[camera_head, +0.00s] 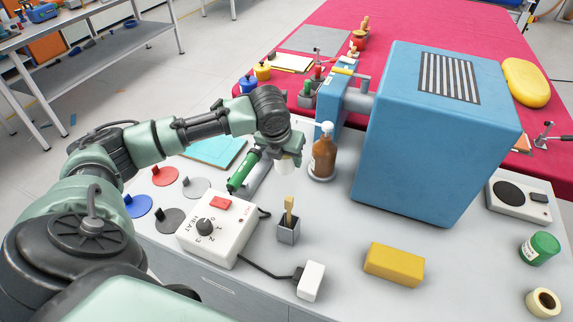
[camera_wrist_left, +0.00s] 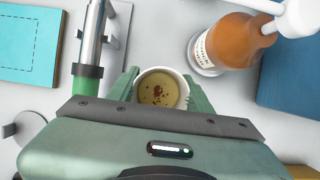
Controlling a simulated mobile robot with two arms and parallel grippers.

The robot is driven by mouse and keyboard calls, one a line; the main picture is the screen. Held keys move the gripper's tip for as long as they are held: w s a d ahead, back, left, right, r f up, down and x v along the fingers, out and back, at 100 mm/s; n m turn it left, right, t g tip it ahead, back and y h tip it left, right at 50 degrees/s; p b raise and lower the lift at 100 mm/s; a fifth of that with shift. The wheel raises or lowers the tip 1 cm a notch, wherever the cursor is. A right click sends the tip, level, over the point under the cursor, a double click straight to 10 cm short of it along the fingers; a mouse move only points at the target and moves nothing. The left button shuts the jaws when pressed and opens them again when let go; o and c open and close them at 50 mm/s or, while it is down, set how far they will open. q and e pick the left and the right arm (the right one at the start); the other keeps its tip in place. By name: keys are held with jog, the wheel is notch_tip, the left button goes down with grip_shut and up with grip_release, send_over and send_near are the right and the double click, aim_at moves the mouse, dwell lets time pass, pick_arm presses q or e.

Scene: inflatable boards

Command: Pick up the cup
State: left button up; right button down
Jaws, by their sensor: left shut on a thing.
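The cup (camera_head: 284,165) is small and white, and mostly hidden under my left gripper in the head view. In the left wrist view the cup (camera_wrist_left: 160,88) is seen from above, with a yellowish-brown inside and dark reddish specks. My left gripper (camera_head: 282,150) reaches down over it from the left. Its green fingers stand on both sides of the cup, shut on it, also in the wrist view (camera_wrist_left: 160,98). Whether the cup touches the table is hidden. My right gripper is not in view.
A brown pump bottle (camera_head: 323,157) stands close right of the cup. A green-handled tool (camera_head: 242,172) lies close left. A blue box machine (camera_head: 432,140) fills the right. A heat control box (camera_head: 217,228), brush holder (camera_head: 288,230) and yellow block (camera_head: 394,264) stand in front.

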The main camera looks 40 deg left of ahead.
pick_arm(q)
jog(key=shift+r, duration=4.45)
